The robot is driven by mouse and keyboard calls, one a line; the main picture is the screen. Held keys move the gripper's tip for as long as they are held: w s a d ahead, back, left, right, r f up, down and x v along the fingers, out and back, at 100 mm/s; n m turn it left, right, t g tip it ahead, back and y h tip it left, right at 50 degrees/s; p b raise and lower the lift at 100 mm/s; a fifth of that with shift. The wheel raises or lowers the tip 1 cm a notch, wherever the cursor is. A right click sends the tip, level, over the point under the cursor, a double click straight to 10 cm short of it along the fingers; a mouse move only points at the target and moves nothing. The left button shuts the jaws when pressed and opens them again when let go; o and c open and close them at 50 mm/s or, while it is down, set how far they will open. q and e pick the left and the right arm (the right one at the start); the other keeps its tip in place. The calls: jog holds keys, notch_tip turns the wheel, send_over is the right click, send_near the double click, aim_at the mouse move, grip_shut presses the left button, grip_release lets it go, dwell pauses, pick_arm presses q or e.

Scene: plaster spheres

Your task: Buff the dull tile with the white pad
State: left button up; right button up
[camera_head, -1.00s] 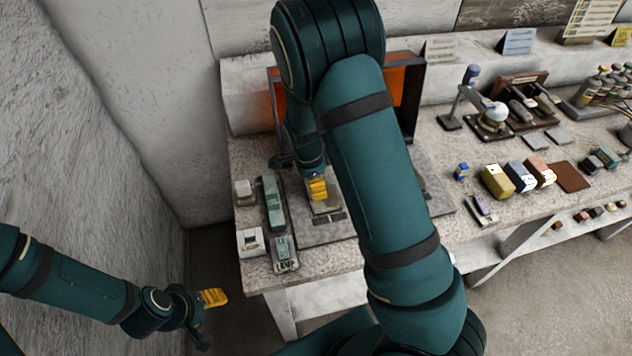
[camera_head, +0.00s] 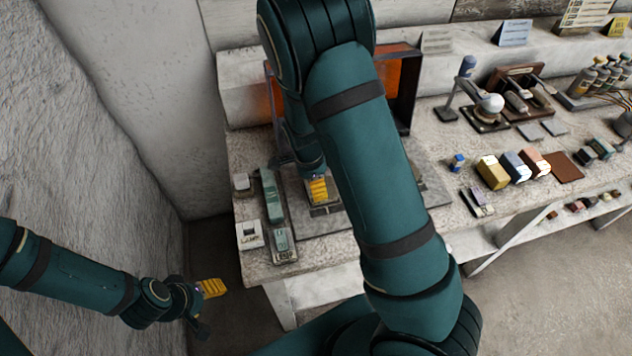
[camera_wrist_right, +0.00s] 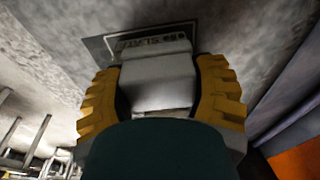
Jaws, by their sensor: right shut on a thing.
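My right gripper (camera_head: 318,190) is low over the bench, at a small framed plate (camera_head: 326,211) on a grey board. In the right wrist view its two yellow fingers (camera_wrist_right: 160,88) are shut on a pale grey-white block, which looks like the white pad (camera_wrist_right: 158,72). Behind the pad is a dark-edged plate with partly hidden lettering (camera_wrist_right: 150,42). I cannot tell if this plate is the dull tile or its label, or whether the pad touches it. My left gripper (camera_head: 212,288) hangs off the bench at lower left; only one yellow finger shows clearly.
A long green tool (camera_head: 271,197) and a white box (camera_head: 249,234) stand left of the board. An open orange-lined booth (camera_head: 397,85) stands behind my right arm. Several coloured blocks, including a yellow one (camera_head: 492,173), lie farther right. My right arm hides the middle of the bench.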

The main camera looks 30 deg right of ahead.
jog(key=shift+w+d+r, duration=0.1)
jog(key=shift+w+d, duration=0.05)
jog(key=shift+w, duration=0.55)
jog(key=shift+w+d, duration=0.15)
jog(key=shift+w, duration=0.55)
jog(key=shift+s, duration=0.1)
jog(key=shift+s+a+p, duration=0.2)
jog(key=shift+s+p, duration=0.2)
jog(key=shift+s, duration=0.4)
jog(key=shift+s+a, duration=0.2)
jog(key=shift+s, duration=0.75)
jog(key=shift+w+d+r+p, duration=0.2)
jog(key=shift+w+r+p, duration=0.35)
jog(key=shift+w+p, duration=0.3)
jog(key=shift+w, duration=0.1)
